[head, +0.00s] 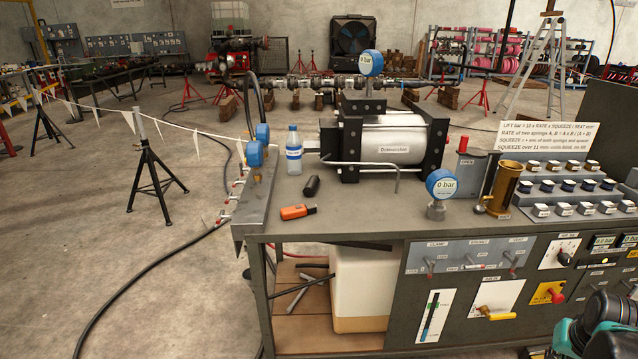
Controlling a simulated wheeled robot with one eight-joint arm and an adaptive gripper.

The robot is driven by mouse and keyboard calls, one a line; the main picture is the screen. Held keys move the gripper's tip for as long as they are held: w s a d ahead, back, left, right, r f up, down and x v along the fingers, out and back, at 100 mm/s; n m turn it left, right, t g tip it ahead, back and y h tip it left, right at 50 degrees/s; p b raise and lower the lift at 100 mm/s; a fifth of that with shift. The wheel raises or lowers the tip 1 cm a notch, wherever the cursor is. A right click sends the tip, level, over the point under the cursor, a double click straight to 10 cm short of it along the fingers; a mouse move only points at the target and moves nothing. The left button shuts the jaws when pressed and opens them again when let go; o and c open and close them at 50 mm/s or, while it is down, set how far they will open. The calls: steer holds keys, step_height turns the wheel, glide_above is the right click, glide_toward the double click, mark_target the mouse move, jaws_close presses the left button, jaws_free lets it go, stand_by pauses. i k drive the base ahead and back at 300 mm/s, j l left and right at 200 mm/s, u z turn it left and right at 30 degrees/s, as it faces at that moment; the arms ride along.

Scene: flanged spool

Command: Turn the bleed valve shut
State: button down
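A yellow lever handle (497,314) sits on a white plate (496,297) on the front panel of the bench. The handle points right and slightly down. The plate's label is too small to read surely, so I cannot confirm that this is the bleed valve. Part of my arm, teal and black, shows at the lower right corner, apart from the yellow handle in the picture. My gripper's fingers are not seen.
A red knob on a yellow plate (551,293) and several small levers (470,264) share the panel. A blue 0 bar gauge (441,184) stands on the bench top (370,217).

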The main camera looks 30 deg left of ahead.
mark_target(221, 217)
steer(key=k+j+u, duration=0.1)
steer(key=k+j, duration=0.5)
steer(key=j+u, duration=0.15)
steer(key=u, duration=1.35)
